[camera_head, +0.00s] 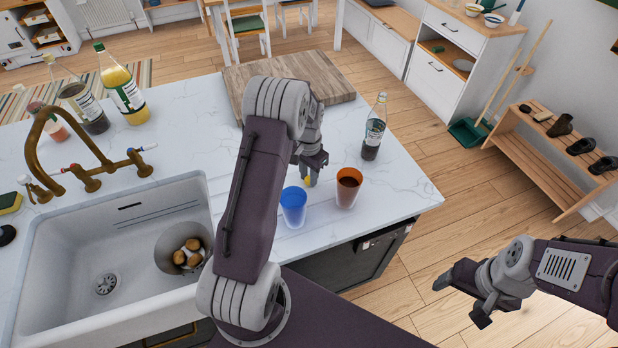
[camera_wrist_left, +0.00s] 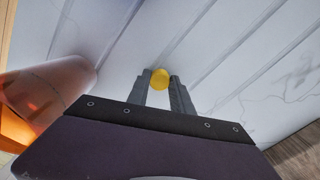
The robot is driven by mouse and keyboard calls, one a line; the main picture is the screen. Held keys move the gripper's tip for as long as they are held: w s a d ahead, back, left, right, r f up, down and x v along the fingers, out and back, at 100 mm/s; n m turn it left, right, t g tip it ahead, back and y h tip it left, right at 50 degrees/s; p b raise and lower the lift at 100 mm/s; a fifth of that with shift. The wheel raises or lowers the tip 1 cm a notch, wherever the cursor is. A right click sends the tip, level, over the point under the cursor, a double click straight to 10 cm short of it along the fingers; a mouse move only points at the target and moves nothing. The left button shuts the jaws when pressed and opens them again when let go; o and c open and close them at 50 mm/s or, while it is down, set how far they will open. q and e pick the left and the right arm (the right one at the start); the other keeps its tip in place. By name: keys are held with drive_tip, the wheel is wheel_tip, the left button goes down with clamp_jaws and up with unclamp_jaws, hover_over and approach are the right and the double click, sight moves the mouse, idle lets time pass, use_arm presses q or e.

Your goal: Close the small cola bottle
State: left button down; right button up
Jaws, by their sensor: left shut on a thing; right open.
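The small cola bottle (camera_head: 374,130) stands upright on the white counter, right of my left gripper. It is clear, with dark liquid low inside and a label; I see no coloured cap on its neck. A round yellow cap (camera_head: 307,181) is between the fingertips of my left gripper (camera_head: 310,170). In the left wrist view the yellow cap (camera_wrist_left: 160,78) sits between the tips of the shut fingers (camera_wrist_left: 161,84), over the pale counter. My right gripper (camera_head: 463,300) is open and empty, out over the floor at the right, away from the counter.
A blue cup (camera_head: 293,207) and an orange cup with dark liquid (camera_head: 348,188) stand just in front of my left gripper. A wooden board (camera_head: 336,82) lies behind. The sink (camera_head: 60,260), brass tap (camera_head: 60,120) and several larger bottles are left. The counter's right edge is near the bottle.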

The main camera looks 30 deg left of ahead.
use_arm(q)
drive_tip(key=shift+r, duration=0.45)
drive_tip(key=r, duration=0.3)
drive_tip(key=shift+w+d+b, duration=0.1)
drive_tip(key=shift+w+b, duration=0.1)
drive_tip(key=shift+b, duration=0.2)
drive_tip(key=w+d+r, duration=0.6)
drive_tip(key=w+d, duration=0.1)
drive_tip(key=d, duration=0.1)
drive_tip(key=shift+w+d+r, duration=0.2)
drive_tip(key=shift+w+r, duration=0.1)
drive_tip(key=shift+r, duration=0.05)
